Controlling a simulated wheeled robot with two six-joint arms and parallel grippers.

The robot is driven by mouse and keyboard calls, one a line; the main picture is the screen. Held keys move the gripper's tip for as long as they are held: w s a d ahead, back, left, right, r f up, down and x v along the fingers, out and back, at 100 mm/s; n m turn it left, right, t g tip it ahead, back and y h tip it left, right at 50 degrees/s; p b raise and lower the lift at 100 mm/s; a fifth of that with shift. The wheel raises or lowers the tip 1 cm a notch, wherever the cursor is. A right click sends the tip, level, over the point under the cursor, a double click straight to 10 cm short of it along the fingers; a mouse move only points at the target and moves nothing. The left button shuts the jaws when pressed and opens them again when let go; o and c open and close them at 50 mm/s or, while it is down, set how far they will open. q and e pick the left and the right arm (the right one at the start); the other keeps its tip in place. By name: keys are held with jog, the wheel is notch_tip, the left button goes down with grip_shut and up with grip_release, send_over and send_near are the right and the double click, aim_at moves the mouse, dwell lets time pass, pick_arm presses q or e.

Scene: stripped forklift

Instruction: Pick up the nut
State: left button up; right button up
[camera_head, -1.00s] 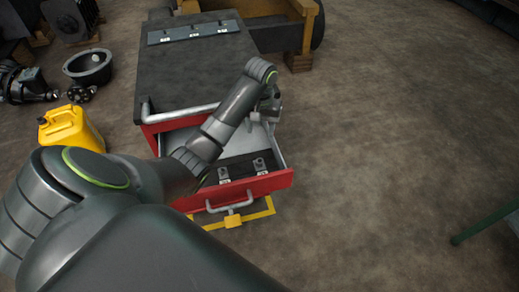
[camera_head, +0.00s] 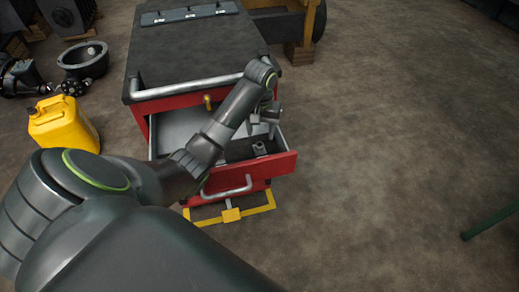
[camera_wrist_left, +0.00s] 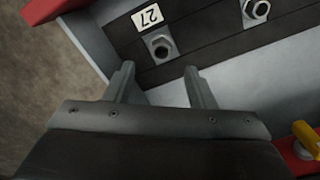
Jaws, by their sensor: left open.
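Two metal nuts sit in a dark insert in the open red drawer. In the left wrist view, one nut (camera_wrist_left: 162,46) lies beside a white label marked 27, and the other nut (camera_wrist_left: 258,10) is farther right. In the head view one nut (camera_head: 259,148) shows near the drawer front, and my arm hides part of the drawer. My left gripper (camera_wrist_left: 159,68) is open and empty, its fingers pointing toward the nut beside the label. It also shows over the drawer in the head view (camera_head: 262,130). My right gripper is not in view.
The drawer (camera_head: 281,162) belongs to a cart with a dark top (camera_head: 195,55) and a grey rail. A yellow part (camera_wrist_left: 305,138) sits on red metal at the wrist view's right. A yellow can (camera_head: 62,125) stands left. The floor to the right is mostly clear.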

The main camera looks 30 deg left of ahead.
aim_at(260, 142)
pick_arm(q)
jog(key=shift+s+f+b, duration=0.15)
jog(key=shift+f+b, duration=0.45)
jog(key=shift+f, duration=0.15)
notch_tip(260, 142, down, 3)
jog(key=shift+s+f+b, duration=0.15)
jog(key=shift+b, duration=0.3)
jog(key=shift+f, duration=0.1)
jog(key=c, duration=0.9)
jog(key=shift+r, duration=0.65)
jog(key=shift+r+p, duration=3.8)
jog(key=shift+r, duration=0.6)
